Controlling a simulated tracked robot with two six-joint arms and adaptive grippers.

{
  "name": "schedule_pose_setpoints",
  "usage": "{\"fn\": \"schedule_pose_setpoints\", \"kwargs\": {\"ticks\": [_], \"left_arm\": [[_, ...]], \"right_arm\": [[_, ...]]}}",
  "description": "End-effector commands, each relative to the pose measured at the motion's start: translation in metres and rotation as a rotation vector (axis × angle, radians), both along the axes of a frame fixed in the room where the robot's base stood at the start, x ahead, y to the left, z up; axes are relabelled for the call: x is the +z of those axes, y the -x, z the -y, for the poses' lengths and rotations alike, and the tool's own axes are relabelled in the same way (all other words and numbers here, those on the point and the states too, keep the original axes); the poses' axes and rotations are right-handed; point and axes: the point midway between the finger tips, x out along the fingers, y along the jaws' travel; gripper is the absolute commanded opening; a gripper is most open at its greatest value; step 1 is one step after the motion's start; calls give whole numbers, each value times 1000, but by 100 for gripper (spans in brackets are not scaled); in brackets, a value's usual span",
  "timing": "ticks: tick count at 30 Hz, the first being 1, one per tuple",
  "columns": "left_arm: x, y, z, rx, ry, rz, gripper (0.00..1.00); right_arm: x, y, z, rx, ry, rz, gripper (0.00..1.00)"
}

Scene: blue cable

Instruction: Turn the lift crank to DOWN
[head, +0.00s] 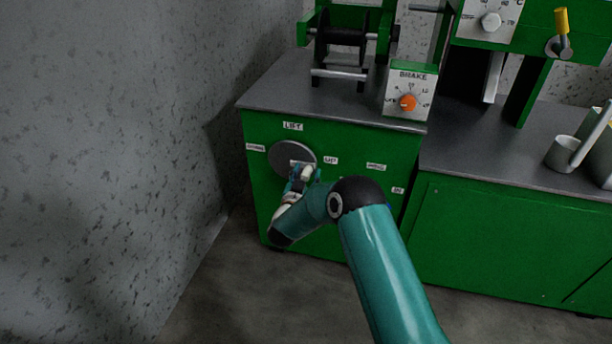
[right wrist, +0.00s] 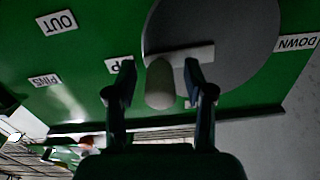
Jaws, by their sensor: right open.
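The lift crank is a round grey disc (head: 289,154) on the green cabinet front, under a LIFT label (head: 292,126). In the right wrist view the disc (right wrist: 235,25) carries a pale bar (right wrist: 190,53) with a cream knob (right wrist: 160,85). The knob lies at the side of the disc near the UP label (right wrist: 119,64); the DOWN label (right wrist: 297,42) is on the opposite side. My right gripper (head: 302,178) is at the crank, partly hiding it in the head view. Its open fingers (right wrist: 159,78) stand on either side of the knob. My left gripper is not visible.
A grey wall (head: 120,130) stands left of the cabinet. A brake box (head: 408,92) with an orange knob and a winch-like drum (head: 342,40) stand on the counter above. OUT (right wrist: 57,23) and PINS (right wrist: 45,80) labels are on the same panel.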

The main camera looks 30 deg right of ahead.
Motion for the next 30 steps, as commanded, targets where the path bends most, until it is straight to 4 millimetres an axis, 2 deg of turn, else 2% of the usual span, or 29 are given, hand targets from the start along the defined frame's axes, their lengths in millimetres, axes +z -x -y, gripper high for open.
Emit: {"fn": "schedule_pose_setpoints", "kwargs": {"ticks": [9,18,24,25,30], "left_arm": [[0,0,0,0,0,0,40],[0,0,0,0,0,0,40],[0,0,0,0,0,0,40],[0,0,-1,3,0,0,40],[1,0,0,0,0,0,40]], "right_arm": [[0,-1,2,-1,1,-1,51],[0,-1,2,-2,0,0,1],[0,0,2,-2,0,0,0],[0,-1,-4,0,-1,-1,0],[0,1,4,-5,4,-7,0]]}}
